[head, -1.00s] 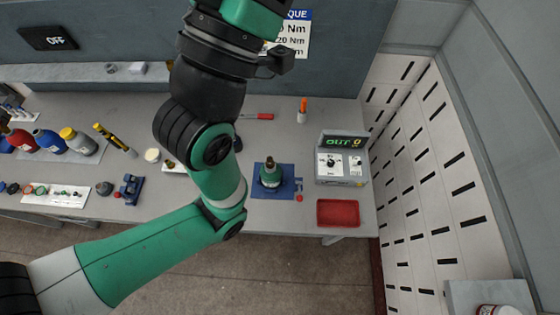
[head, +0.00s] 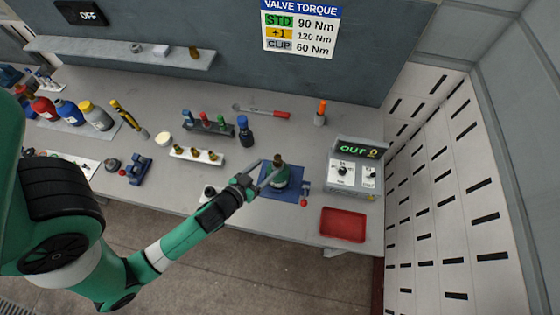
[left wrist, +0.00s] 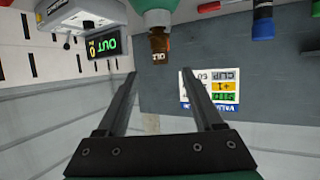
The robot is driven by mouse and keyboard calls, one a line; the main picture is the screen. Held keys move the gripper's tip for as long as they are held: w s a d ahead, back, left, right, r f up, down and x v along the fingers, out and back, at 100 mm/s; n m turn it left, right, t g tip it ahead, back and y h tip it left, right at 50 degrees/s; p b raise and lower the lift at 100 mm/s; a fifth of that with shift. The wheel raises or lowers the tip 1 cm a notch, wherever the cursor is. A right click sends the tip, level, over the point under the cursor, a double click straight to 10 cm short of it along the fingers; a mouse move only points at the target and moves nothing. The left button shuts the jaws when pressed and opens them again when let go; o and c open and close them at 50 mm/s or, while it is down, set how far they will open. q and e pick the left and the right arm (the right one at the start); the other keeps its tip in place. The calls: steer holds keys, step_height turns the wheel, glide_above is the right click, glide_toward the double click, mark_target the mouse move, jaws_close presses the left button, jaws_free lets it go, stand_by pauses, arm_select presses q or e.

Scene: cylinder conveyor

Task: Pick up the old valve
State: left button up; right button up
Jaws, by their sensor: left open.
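A green cylinder (head: 280,177) stands on a blue mat (head: 293,192) near the bench's right part. A brownish valve (head: 279,158) sits on its top. In the left wrist view the picture is upside down; the valve (left wrist: 160,44) carries light lettering and hangs below the green cylinder (left wrist: 158,15). My left gripper (head: 264,174) is just left of the cylinder, with its fingers apart. In the left wrist view the open fingers (left wrist: 158,76) point toward the valve, with nothing between them. My right gripper is not in view.
A torque box (head: 354,177) reading "OUT 0" stands right of the mat, with a red tray (head: 342,224) in front. A torque sign (head: 298,28) hangs above.

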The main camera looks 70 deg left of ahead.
mark_target(276, 159)
arm_select(q)
steer(key=p+x, duration=0.1)
steer(key=x, duration=0.4)
steer(key=shift+w+a, duration=0.15)
steer(key=shift+w, duration=0.15)
steer(key=shift+f+x, duration=0.15)
steer(key=shift+x, duration=1.3)
steer(key=shift+f+x, duration=0.2)
steer(key=shift+x, duration=1.25)
steer(key=shift+s, duration=0.15)
steer(key=shift+c, duration=0.2)
jaws_close()
